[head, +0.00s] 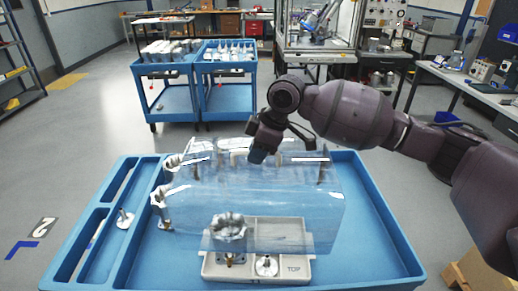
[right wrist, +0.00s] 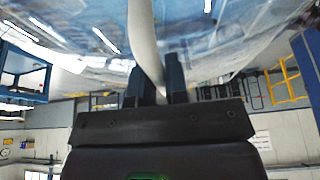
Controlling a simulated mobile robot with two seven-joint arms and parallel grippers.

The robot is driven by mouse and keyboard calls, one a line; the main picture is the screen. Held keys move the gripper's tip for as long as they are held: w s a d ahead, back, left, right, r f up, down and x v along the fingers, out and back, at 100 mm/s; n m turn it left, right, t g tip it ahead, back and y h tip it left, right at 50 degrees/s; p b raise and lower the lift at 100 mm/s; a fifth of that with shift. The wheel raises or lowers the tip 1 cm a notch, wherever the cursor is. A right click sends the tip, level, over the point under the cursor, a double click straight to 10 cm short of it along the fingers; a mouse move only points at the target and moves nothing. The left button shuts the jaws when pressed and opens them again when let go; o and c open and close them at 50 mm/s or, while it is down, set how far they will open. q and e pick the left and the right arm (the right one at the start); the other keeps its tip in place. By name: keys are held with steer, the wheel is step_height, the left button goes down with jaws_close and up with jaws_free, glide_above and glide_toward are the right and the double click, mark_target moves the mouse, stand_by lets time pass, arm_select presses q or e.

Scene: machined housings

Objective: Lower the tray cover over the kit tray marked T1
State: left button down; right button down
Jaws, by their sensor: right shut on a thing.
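The clear tray cover (head: 275,195) hangs above the blue cart top, a see-through box shape with bright reflections along its edges. My right gripper (head: 259,153) is at its upper side, shut on it; in the right wrist view the two fingers (right wrist: 157,88) close on a pale curved strip of the cover (right wrist: 145,35). Below, the light grey kit tray (head: 222,268) lies on the cart, partly seen through the cover. Its front label is too small to read surely; I cannot make out T1. Whether the cover touches the tray is unclear. My left gripper is out of view.
The blue cart top (head: 385,235) has a raised rim and free room at right. A metal housing (head: 229,228) and a small flanged part (head: 266,265) are at the tray. Another flanged part (head: 125,218) stands at left. Two blue carts (head: 228,95) stand behind.

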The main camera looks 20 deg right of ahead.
steer(key=shift+s+r, duration=0.1)
stand_by(0.3)
steer(key=shift+f, duration=0.2)
step_height(320, 180, down, 17)
steer(key=b, duration=0.2)
steer(key=shift+f, duration=0.15)
stand_by(2.2)
steer(key=shift+f, duration=0.6)
stand_by(0.7)
steer(key=c, duration=1.1)
jaws_free()
steer(key=shift+o, duration=0.2)
steer(key=shift+d, duration=0.1)
